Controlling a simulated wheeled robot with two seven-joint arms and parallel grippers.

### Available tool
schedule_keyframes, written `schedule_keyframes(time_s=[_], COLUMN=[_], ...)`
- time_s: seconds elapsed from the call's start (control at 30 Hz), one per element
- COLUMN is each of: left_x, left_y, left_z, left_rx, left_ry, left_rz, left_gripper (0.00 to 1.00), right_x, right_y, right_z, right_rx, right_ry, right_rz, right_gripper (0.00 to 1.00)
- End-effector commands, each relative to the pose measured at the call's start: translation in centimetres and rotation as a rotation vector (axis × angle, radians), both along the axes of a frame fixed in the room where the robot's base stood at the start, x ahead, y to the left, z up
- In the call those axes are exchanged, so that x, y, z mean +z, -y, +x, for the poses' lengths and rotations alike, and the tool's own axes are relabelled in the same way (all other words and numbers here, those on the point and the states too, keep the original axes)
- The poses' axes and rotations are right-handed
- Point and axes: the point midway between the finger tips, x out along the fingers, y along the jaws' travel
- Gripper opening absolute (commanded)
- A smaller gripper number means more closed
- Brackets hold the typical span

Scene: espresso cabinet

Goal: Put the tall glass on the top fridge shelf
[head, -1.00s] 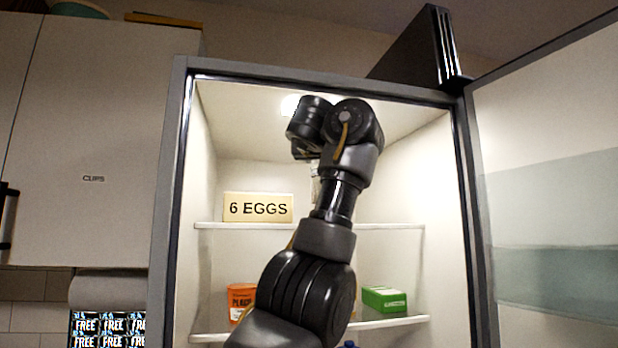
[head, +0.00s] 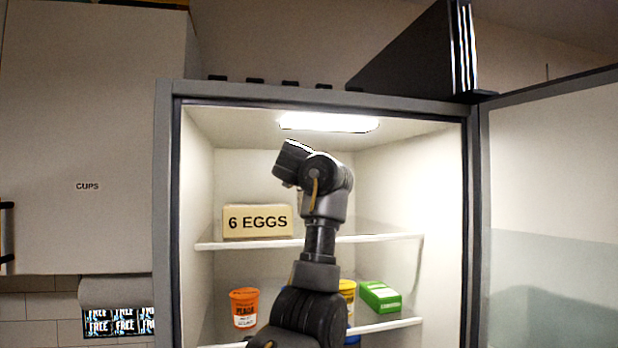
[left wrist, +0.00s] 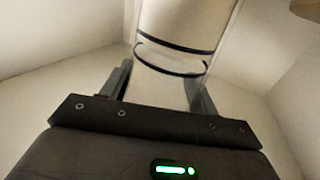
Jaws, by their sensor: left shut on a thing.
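The tall glass (left wrist: 180,75) shows in the left wrist view as a clear cylinder with dark rings. My left gripper (left wrist: 160,78) is shut on it, one finger on each side. In the head view my left arm reaches into the open fridge, and its wrist is above the level of the top shelf (head: 385,238). The arm hides the gripper's fingers and the glass there, so I cannot tell whether the glass touches the shelf. My right gripper is in neither view.
A "6 EGGS" box (head: 257,222) stands at the left of the top shelf. On the lower shelf (head: 385,326) are an orange tub (head: 244,308), a partly hidden yellow tub (head: 347,290) and a green box (head: 380,297). The fridge door (head: 550,180) is open at right. The top shelf's right part looks clear.

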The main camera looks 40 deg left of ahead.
Motion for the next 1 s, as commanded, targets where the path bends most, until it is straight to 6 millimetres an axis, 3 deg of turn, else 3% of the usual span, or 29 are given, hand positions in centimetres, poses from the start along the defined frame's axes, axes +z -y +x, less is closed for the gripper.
schedule_keyframes(time_s=[0.17, 0.4, 0.9, 0.93, 1.0], left_x=[0.0, -2.8, -4.0, -3.9, -3.9], left_y=[-0.6, -0.5, -0.5, -0.5, -0.5], left_z=[0.5, 0.5, 0.4, 0.4, 0.4], left_rx=[-0.001, 0.0, -0.001, -0.001, -0.001], left_ry=[0.0, 0.0, 0.002, 0.001, 0.001], left_rz=[0.0, 0.001, 0.001, 0.001, 0.001], left_gripper=[0.15, 0.15, 0.15, 0.63, 0.72], right_x=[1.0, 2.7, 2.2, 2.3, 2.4], right_y=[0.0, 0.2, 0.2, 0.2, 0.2], right_z=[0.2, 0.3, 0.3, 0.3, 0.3], right_rx=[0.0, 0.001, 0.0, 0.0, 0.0], right_ry=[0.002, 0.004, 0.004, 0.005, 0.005], right_rz=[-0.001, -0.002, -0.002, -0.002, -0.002], right_gripper=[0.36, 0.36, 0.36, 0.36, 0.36])
